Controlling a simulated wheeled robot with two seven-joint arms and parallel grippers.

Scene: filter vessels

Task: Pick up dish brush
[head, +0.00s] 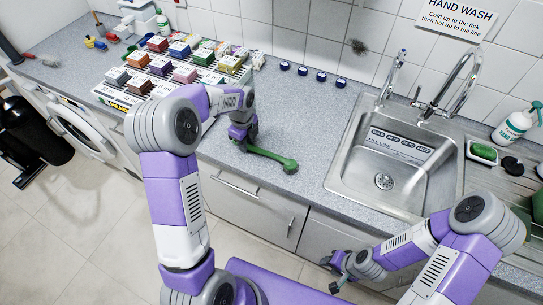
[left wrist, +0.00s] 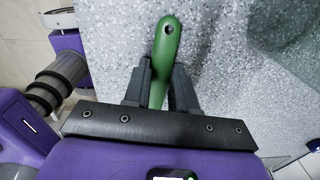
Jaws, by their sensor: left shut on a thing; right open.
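The green dish brush (head: 272,157) is on or just above the grey countertop, left of the sink; I cannot tell whether it touches the surface. Its round head end points right. My left gripper (head: 241,146) is shut on the brush's handle end. In the left wrist view, the green handle (left wrist: 165,50) with a hole at its end stands between the two dark fingers (left wrist: 158,85). The brush's head is hidden in that view. My right gripper (head: 337,274) is open and empty, low in front of the cabinets and apart from the counter.
A steel sink (head: 345,165) with taps is right of the brush. Several coloured boxes (head: 184,72) stand on a rack at the back left. Several dark blue caps (head: 302,71) line the wall. A soap bottle (head: 515,124) stands far right. Counter between brush and sink is clear.

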